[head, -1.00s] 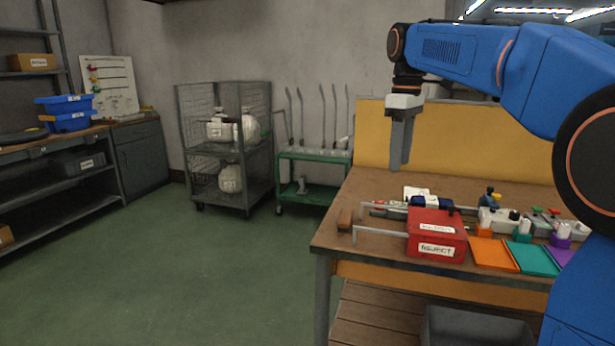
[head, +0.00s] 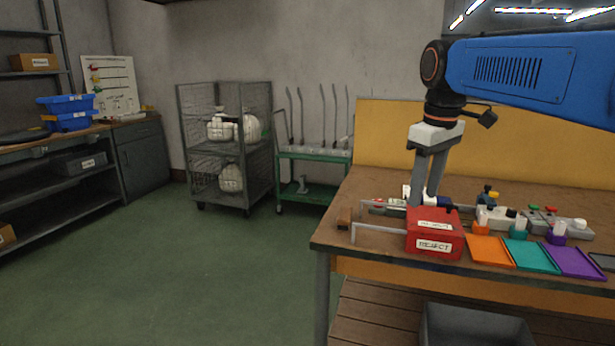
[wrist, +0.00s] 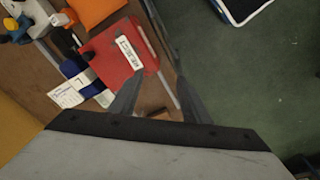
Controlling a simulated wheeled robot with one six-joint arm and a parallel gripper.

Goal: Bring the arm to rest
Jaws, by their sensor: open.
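My gripper (head: 422,202) points down over the left part of the workbench (head: 335,238), in the head view just behind the red reject box (head: 436,244). Its two grey fingers are apart with nothing between them. In the wrist view the open fingers (wrist: 158,95) show against the bench, with the red box (wrist: 115,55) beyond them. My arm reaches in from the right at the upper part of the head view. Whether the fingertips touch anything cannot be told.
Orange (head: 490,251), teal (head: 530,256) and purple (head: 573,262) trays lie along the bench's front edge. A white card (wrist: 66,95) lies near the red box. A yellow panel (head: 480,140) backs the bench. The green floor (head: 200,280) to the left is clear.

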